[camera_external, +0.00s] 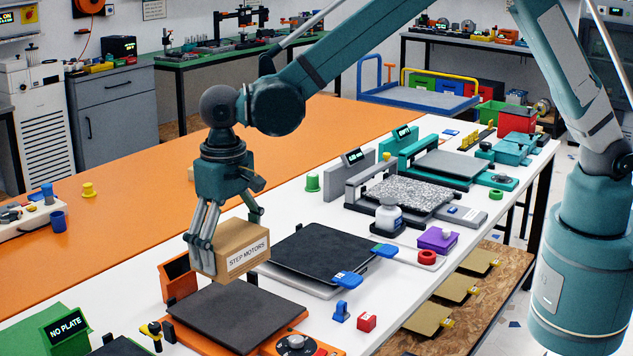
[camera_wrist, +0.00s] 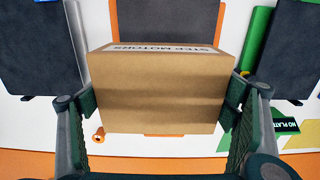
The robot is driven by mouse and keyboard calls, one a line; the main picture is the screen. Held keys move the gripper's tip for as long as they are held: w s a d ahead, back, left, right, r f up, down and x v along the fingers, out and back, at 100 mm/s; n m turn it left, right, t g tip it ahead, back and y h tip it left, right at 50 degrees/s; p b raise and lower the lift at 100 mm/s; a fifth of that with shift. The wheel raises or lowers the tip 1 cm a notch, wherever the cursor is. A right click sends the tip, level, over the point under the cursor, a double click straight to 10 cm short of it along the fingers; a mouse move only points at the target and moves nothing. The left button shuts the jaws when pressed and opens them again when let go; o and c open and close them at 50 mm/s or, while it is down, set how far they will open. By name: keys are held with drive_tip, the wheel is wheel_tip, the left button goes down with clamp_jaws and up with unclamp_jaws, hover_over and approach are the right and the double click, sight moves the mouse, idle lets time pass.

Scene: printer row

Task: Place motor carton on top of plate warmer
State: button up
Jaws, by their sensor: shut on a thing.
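The motor carton (camera_external: 240,261) is a brown box with a white "STEP MOTORS" label. My gripper (camera_external: 228,240) is shut on it, with fingers on opposite sides, and holds it upright in the air. In the wrist view the carton (camera_wrist: 160,95) fills the middle between the fingers. Below it is an orange-framed unit with a dark flat plate (camera_external: 235,318) and a dial at its front right. That plate also shows behind the carton in the wrist view (camera_wrist: 165,18). No label reads "plate warmer"; the orange unit may be it. A gap shows between carton and plate.
A grey unit with a dark plate (camera_external: 325,255) and blue tabs stands to the right. A green unit with a "NO PLATE" sign (camera_external: 66,328) stands at lower left. Small blue (camera_external: 341,312) and red (camera_external: 367,322) items lie on the white table. The orange surface (camera_external: 110,205) behind is mostly clear.

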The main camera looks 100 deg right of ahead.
drive_tip(key=shift+a+r, duration=0.1)
drive_tip(key=shift+a, duration=0.9)
hover_over(235, 309)
drive_tip(key=shift+f, duration=3.15)
drive_tip(key=shift+f, duration=1.85)
drive_tip(key=shift+f+b, duration=0.2)
drive_tip(key=shift+b, duration=0.2)
drive_tip(key=o, duration=1.3)
